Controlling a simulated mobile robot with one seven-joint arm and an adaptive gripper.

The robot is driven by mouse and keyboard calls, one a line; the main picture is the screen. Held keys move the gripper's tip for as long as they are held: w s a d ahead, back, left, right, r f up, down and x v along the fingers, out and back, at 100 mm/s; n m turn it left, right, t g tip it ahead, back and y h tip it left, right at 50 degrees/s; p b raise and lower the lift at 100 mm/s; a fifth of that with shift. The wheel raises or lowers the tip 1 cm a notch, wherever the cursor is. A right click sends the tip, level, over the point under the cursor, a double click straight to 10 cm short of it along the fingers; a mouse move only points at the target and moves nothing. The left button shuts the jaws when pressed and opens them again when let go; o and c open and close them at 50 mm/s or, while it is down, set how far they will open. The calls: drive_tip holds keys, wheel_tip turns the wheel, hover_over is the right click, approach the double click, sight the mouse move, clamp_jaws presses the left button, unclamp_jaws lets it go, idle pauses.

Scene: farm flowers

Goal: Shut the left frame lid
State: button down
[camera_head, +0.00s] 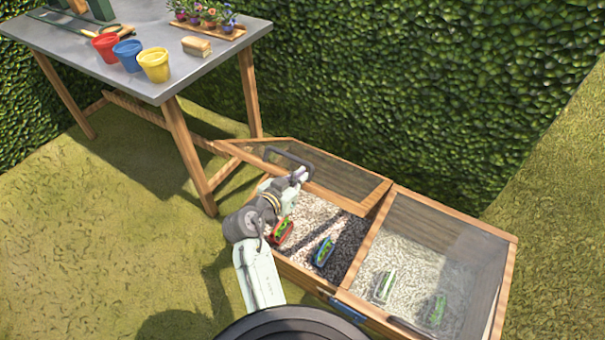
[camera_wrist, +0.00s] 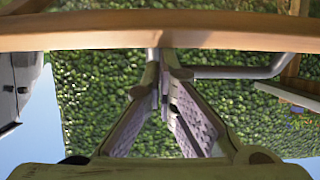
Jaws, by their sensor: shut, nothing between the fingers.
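The left frame lid (camera_head: 345,178) is a wood-rimmed clear pane, raised and tilted open over the left half of the cold frame. A dark handle (camera_head: 287,157) is on its rim. The left bed beneath is uncovered. My gripper (camera_head: 303,172) is at the raised lid, close to the handle. In the wrist view the lid's wooden rim (camera_wrist: 100,32) crosses the top. My gripper (camera_wrist: 163,58) is shut and empty, its tips at the rim's lower edge beside the grey handle (camera_wrist: 235,73). I cannot tell whether they touch.
The right frame lid (camera_head: 440,235) lies shut over pale gravel. Small red-edged (camera_head: 281,231) and blue-edged (camera_head: 322,251) trays sit in the left bed. A hedge (camera_head: 430,80) stands behind. A grey-topped table (camera_head: 110,65) with pots is at the upper left. Open grass lies left.

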drive_tip(key=s+a+f+b, duration=0.4)
drive_tip(key=s+f+b, duration=0.2)
drive_tip(key=f, duration=0.4)
drive_tip(key=shift+a+f+b, duration=0.15)
drive_tip(key=shift+f+b, duration=0.1)
drive_tip(key=shift+b, duration=0.6)
drive_tip(key=shift+w, duration=0.1)
